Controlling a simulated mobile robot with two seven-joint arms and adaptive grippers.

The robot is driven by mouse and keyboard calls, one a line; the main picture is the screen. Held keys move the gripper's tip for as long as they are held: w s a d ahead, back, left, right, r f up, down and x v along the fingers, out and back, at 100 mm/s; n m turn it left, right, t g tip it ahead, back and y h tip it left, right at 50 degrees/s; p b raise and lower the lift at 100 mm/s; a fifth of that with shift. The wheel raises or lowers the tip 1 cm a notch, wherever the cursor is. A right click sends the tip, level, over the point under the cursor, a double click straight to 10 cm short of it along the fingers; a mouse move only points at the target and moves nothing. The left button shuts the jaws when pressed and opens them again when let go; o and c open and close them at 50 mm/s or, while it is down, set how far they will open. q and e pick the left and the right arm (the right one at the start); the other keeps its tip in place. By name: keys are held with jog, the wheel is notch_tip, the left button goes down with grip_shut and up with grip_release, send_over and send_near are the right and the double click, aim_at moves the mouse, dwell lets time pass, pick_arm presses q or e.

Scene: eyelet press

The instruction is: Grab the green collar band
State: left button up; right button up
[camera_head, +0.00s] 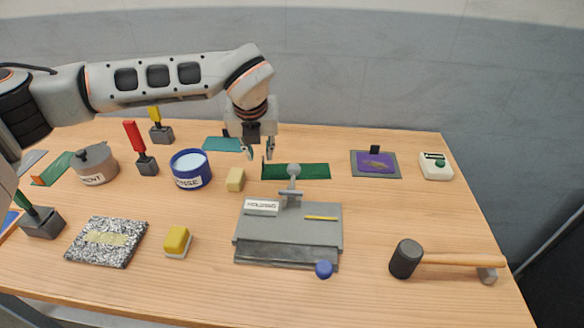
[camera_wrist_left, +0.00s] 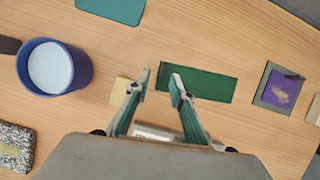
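The green collar band is a flat dark green strip (camera_head: 305,171) lying on the table behind the grey press. It also shows in the left wrist view (camera_wrist_left: 210,84), where one fingertip overlaps its left part. My left gripper (camera_head: 259,154) hangs fingers-down above the table near the band's left end. In the left wrist view its two fingers (camera_wrist_left: 160,78) are apart with nothing between them. The fingers appear above the band and not closed on it. My right gripper is in neither view.
The grey press (camera_head: 290,230) with its ball-topped lever (camera_head: 293,171) stands in front of the band. A yellow block (camera_head: 235,180) and a blue tub (camera_head: 190,170) are to the left. A purple patch on a grey tray (camera_head: 375,164) lies to the right, with bare table between.

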aim_at(263, 161)
pick_arm(q)
jog(key=shift+x, duration=1.95)
jog(key=shift+s+d, duration=0.1)
jog(key=shift+d, duration=0.1)
grip_shut()
jog(key=shift+r, duration=0.1)
